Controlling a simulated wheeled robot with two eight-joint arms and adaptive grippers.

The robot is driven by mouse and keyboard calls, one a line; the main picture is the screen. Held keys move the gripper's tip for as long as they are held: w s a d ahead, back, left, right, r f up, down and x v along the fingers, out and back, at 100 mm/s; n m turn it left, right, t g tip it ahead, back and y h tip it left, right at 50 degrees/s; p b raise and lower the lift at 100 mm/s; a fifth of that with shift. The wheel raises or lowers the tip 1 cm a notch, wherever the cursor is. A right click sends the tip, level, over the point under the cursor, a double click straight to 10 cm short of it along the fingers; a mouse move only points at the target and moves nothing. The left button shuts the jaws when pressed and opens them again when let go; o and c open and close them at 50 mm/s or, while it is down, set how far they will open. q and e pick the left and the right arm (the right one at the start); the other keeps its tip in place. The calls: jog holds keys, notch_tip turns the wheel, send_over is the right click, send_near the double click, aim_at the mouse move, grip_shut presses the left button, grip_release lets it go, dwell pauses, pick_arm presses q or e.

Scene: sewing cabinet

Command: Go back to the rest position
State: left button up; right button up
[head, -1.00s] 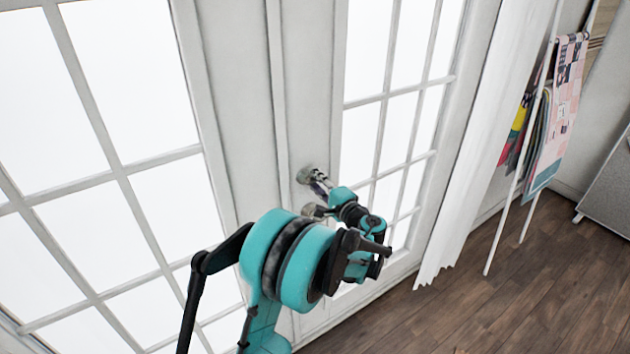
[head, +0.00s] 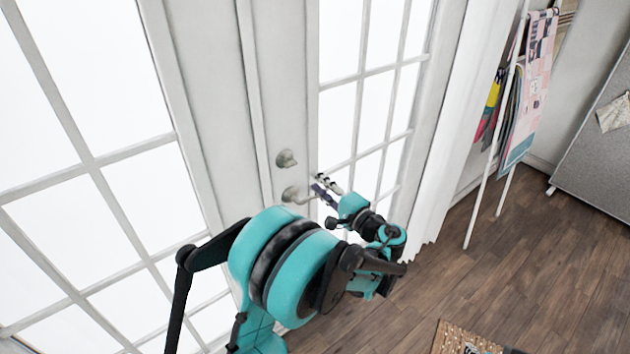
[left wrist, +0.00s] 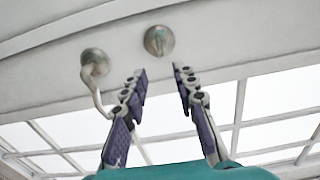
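My left gripper (head: 327,188) is in front of the white double doors, just right of the door hardware and apart from it in the head view. In the left wrist view its two fingers (left wrist: 160,92) are spread, with nothing between them. The round lock (head: 286,158) and the lever handle (head: 294,194) below it are both in view. They also show in the left wrist view, the round lock (left wrist: 159,40) beyond the fingertips and the lever handle (left wrist: 95,65) left of the fingers. My right gripper is in neither view.
A white curtain (head: 445,130) hangs right of the doors. A white rack with fabrics (head: 530,90) stands beyond it, near a grey board (head: 600,150). A woven mat or box (head: 455,338) shows at the bottom edge. The wooden floor (head: 540,260) between is clear.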

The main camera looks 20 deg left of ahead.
pick_arm(q)
jog(key=shift+a, duration=0.1)
dwell(0.3)
jog(key=s+f+n+g+h, duration=0.2)
jog(key=s+f+h, duration=0.2)
jog(key=s+h, duration=0.6)
jog(key=s+d+f+n+h, duration=0.1)
jog(key=s+d+h, duration=0.2)
jog(key=s+d, duration=0.2)
jog(key=s+d+f+n+t+h, duration=0.1)
jog(key=s+d+f+n+h, duration=0.1)
jog(key=s+d, duration=0.3)
jog(key=s+h, duration=0.1)
jog(key=s, duration=0.3)
jog(key=shift+s+d+f+n, duration=0.15)
jog(key=shift+s+d+n, duration=0.05)
jog(key=shift+d+n, duration=0.15)
jog(key=shift+o, duration=0.4)
